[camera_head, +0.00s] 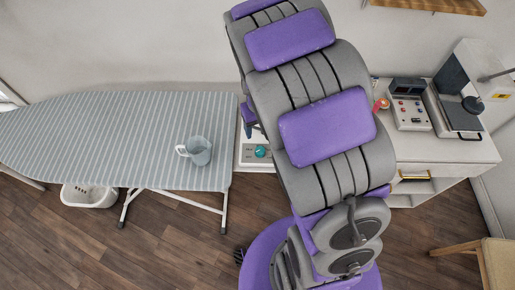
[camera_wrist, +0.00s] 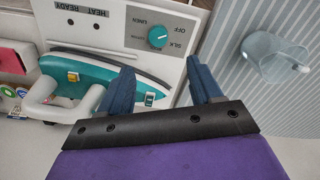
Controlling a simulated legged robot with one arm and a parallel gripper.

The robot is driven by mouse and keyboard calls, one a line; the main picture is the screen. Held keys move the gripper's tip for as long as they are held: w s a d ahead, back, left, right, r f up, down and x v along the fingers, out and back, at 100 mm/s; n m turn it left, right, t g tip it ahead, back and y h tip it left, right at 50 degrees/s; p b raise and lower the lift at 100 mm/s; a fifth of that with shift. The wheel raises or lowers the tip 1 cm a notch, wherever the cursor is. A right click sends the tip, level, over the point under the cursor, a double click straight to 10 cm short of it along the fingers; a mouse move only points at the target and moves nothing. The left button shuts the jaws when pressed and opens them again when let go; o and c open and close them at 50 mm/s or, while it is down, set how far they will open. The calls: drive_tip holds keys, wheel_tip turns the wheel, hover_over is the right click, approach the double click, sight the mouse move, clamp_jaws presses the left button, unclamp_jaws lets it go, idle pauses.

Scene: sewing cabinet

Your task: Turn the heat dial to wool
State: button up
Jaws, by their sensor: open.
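The heat dial (camera_wrist: 160,37) is a round teal knob on a pale panel (camera_wrist: 110,38) in the wrist view. The printing around it appears upside down; OFF, SILK and LINEN are legible, but another label at its left is too small to read. I cannot tell surely which label its pale mark faces. My gripper (camera_wrist: 158,66) has two blue fingers spread apart with nothing between them. The dial lies just beyond the gap, apart from both fingertips.
A teal and white iron (camera_wrist: 120,75) lies beside the panel, close to the left finger. A clear mug (camera_wrist: 275,58) stands on the striped ironing board (camera_head: 110,130) to the right in the wrist view. A white cabinet (camera_head: 440,150) with devices stands at the right.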

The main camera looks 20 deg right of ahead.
sight(260, 150)
wheel_tip(260, 150, down, 12)
drive_tip(key=shift+r+b, duration=0.1)
drive_tip(key=shift+b, duration=0.75)
drive_tip(key=shift+f, duration=0.2)
drive_tip(key=shift+d+f, duration=0.1)
drive_tip(key=shift+d, duration=0.15)
drive_tip(key=c, duration=1)
